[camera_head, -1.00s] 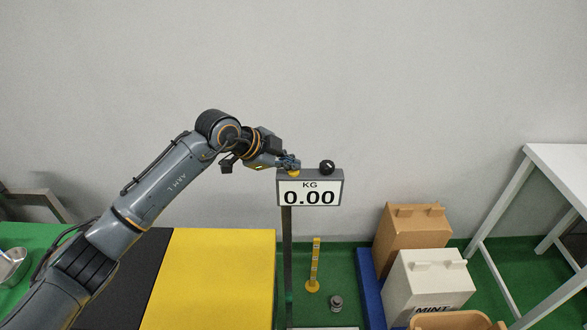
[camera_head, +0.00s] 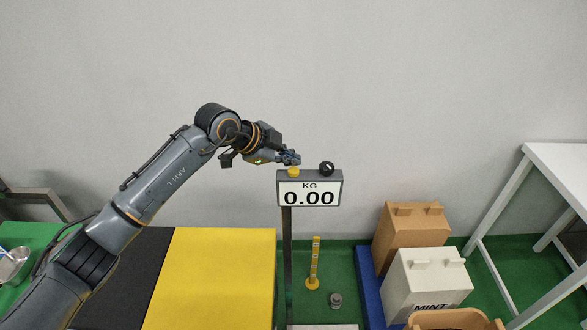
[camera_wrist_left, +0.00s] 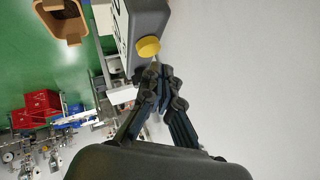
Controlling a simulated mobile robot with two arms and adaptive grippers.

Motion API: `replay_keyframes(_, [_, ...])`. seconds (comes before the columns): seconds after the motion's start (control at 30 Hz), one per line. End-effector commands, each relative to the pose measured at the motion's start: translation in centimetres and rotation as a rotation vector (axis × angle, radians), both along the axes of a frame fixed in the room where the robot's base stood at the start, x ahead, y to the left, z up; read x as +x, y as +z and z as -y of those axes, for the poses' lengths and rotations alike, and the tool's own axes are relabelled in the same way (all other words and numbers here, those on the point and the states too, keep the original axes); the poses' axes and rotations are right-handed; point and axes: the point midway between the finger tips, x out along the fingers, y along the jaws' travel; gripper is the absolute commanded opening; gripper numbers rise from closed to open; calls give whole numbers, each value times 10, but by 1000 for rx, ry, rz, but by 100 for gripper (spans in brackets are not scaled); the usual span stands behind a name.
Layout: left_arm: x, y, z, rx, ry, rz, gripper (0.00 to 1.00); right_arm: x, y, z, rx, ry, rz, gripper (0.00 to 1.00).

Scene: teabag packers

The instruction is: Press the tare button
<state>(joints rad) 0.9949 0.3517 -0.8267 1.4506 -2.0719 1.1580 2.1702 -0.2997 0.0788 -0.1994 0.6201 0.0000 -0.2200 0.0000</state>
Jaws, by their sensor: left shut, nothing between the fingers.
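My left gripper (camera_head: 291,158) is shut and empty, just above the yellow button. In the left wrist view the shut fingertips (camera_wrist_left: 156,72) are close to the yellow button (camera_wrist_left: 148,46) on the grey display box (camera_wrist_left: 145,22), with a small gap. Which of the two is the tare button is not labelled in view. My right gripper is out of view.
A yellow and black surface (camera_head: 222,270) lies below my left arm. A brown box (camera_head: 410,232) and a white MINT box (camera_head: 428,280) stand at the right on a blue base. A white table (camera_head: 560,165) is at the far right. The wall behind is bare.

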Motion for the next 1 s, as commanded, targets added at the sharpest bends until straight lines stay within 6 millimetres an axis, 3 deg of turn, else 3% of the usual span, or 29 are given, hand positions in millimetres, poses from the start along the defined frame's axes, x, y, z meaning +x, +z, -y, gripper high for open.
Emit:
replay_keyframes(0.5, [0, 50, 0, -1, -1, 1, 0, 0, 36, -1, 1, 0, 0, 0])
replay_keyframes(1.0, [0, 49, 0, -1, -1, 0, 0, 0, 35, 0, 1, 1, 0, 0])
